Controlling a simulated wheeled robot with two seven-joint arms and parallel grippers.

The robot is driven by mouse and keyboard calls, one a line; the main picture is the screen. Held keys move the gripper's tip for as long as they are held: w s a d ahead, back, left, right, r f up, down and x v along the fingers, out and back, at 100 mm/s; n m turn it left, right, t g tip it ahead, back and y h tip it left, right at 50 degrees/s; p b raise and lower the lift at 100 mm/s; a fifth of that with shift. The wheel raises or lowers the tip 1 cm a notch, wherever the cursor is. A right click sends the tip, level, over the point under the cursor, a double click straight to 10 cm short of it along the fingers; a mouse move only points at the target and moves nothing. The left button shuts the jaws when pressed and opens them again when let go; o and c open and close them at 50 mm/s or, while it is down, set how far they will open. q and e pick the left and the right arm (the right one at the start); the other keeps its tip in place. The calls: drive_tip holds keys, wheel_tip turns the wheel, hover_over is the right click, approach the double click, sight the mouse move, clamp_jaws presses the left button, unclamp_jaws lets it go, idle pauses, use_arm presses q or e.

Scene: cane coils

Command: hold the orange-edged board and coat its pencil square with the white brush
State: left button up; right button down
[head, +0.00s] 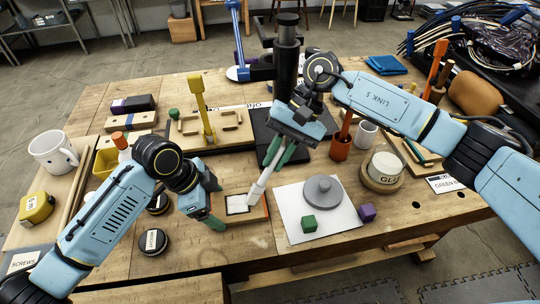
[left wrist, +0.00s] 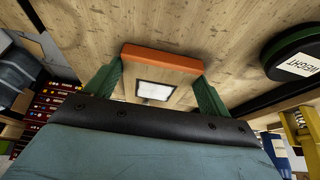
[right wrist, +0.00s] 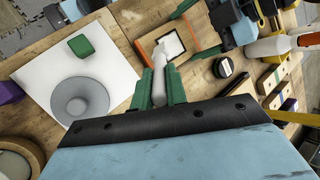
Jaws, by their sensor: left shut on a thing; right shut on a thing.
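The orange-edged board lies flat on the bench, its orange edge (left wrist: 160,56) facing the far side of the left wrist view. My left gripper (head: 212,204) is shut on the board (left wrist: 188,74), one green finger on each side. The dark-outlined pencil square (left wrist: 155,91) looks pale or white inside; it also shows in the right wrist view (right wrist: 173,45). My right gripper (right wrist: 161,88) is shut on the white brush (right wrist: 159,66). The brush (head: 262,183) slants down, its tip at the square's edge. I cannot tell whether it touches.
A white sheet (head: 335,222) right of the board bears a grey round weight (head: 323,190) and a green cube (head: 309,223). A purple cube (head: 367,213) sits at its edge. Black round weights (head: 153,242) lie left of my left gripper. A glue pot (head: 386,167) stands at right.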

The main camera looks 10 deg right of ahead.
drive_tip(key=shift+a, duration=1.15)
drive_tip(key=shift+a+f, duration=0.1)
drive_tip(key=shift+a, duration=0.95)
drive_tip(key=shift+w+a, duration=0.1)
drive_tip(key=shift+a, duration=0.9)
drive_tip(key=shift+r, duration=0.2)
